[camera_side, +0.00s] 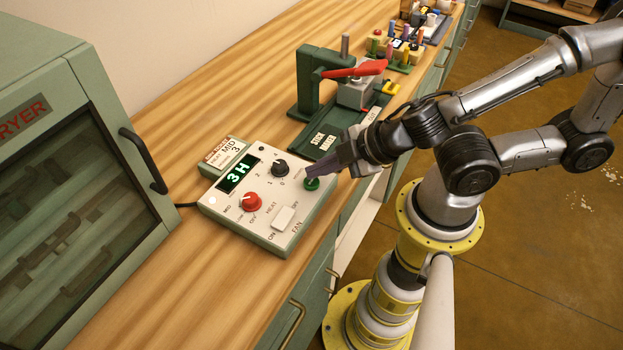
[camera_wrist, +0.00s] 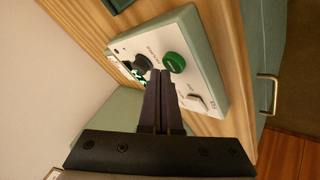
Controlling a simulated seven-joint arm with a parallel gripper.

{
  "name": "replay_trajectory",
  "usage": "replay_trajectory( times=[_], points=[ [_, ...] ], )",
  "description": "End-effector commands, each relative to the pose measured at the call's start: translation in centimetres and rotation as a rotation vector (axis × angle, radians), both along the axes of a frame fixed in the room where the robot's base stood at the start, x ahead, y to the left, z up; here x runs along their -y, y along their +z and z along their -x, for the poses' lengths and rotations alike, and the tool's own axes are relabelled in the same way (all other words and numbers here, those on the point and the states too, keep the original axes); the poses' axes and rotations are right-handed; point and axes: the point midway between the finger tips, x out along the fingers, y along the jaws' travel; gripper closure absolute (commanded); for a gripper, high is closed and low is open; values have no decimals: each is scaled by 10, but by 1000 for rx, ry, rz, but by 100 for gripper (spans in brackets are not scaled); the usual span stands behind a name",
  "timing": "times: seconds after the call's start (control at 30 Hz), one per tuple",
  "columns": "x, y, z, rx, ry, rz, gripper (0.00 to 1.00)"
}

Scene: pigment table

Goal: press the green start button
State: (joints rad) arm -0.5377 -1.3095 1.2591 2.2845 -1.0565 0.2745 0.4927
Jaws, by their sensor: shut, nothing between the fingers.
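The green start button (camera_side: 312,184) sits at the right corner of the control box (camera_side: 283,243). In the wrist view the green button (camera_wrist: 175,62) shows just beyond my fingertips. My gripper (camera_side: 326,186) is shut and empty. Its fingertips are at or right beside the green button in the side view; I cannot tell whether they touch it. In the wrist view the closed fingers (camera_wrist: 163,76) point at the panel, with the tips a little to the left of the button. The display (camera_side: 238,174) reads "3H".
The panel also carries a red knob (camera_side: 250,202), a black knob (camera_side: 280,167) and a white fan switch (camera_side: 284,218). A green press (camera_side: 307,80) with a red lever stands behind. A dryer (camera_side: 80,170) stands at the left.

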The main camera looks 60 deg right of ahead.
Motion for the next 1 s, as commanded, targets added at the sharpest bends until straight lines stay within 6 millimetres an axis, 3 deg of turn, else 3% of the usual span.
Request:
replay_trajectory(
  times=[0.53, 1.0],
  points=[
    [0, 8, 0, 1, 0, 0, 100],
    [0, 49, 0, 1, -1, -2, 100]
  ],
)
